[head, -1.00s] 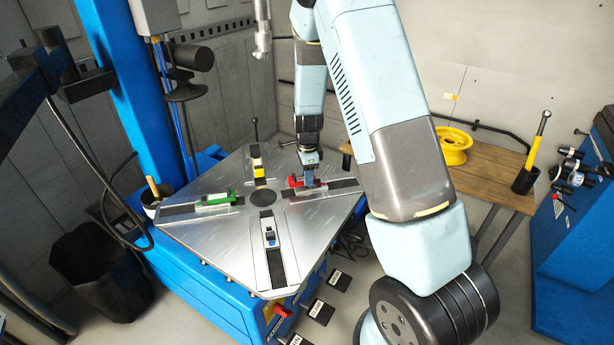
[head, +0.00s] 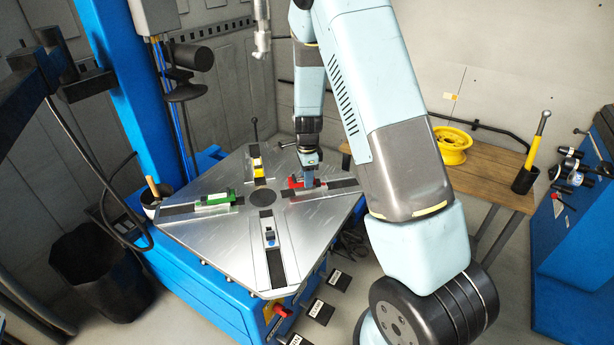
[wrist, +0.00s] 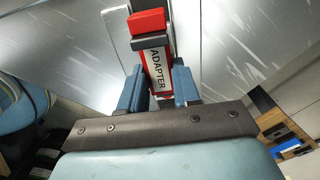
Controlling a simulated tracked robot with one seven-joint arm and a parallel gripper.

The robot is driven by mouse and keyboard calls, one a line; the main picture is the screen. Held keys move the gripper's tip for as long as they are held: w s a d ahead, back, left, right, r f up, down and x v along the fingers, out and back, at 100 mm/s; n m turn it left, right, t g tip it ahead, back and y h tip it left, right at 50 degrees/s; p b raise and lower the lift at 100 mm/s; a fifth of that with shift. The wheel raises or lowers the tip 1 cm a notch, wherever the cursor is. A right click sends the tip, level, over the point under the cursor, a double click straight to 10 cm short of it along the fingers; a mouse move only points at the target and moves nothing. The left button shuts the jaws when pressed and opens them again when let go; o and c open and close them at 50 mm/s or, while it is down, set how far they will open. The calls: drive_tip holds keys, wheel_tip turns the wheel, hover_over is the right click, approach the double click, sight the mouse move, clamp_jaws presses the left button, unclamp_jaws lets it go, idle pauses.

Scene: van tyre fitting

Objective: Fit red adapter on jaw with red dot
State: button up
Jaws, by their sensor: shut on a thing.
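The red adapter (head: 296,183) is at the right-hand jaw of the turntable (head: 225,240) in the head view. In the wrist view the adapter (wrist: 157,68) shows a white label reading ADAPTER and a raised red end block (wrist: 147,22). My gripper (head: 309,182) points down over that jaw. In the wrist view my gripper's blue fingers (wrist: 159,84) stand on both sides of the adapter, shut on it. The jaw slide (head: 335,187) runs right from the adapter. I cannot tell whether the adapter is fully seated, and no red dot shows.
A green adapter (head: 219,198) sits on the left jaw, a yellow one (head: 257,164) on the back jaw. The front jaw (head: 269,237) has a blue mark. A workbench (head: 490,170) with a yellow rim (head: 453,146) stands at right. The blue column (head: 130,90) rises behind left.

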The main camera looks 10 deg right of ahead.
drive_tip(key=shift+f, duration=0.6)
drive_tip(key=o, duration=1.1)
drive_tip(key=s+d+r+n+t+y, duration=0.1)
drive_tip(key=s+r+n, duration=0.15)
drive_tip(key=r, duration=0.95)
drive_tip(key=s+d+r+n, duration=0.15)
drive_tip(key=s+r, duration=0.25)
drive_tip(key=r, duration=0.8)
drive_tip(key=s+r+n+t, duration=0.1)
drive_tip(key=s+r+n, duration=0.3)
drive_tip(key=s, duration=0.4)
drive_tip(key=s+d+r+n+t, duration=0.1)
drive_tip(key=s+r+n+t, duration=0.1)
drive_tip(key=s+r+n, duration=0.3)
drive_tip(key=s+d+r+n+t+h, duration=0.1)
drive_tip(key=s+r+n, duration=0.3)
drive_tip(key=s, duration=0.8)
drive_tip(key=shift+s+r+n+t, duration=0.2)
drive_tip(key=shift+r+n+t, duration=0.1)
drive_tip(key=shift+n, duration=0.2)
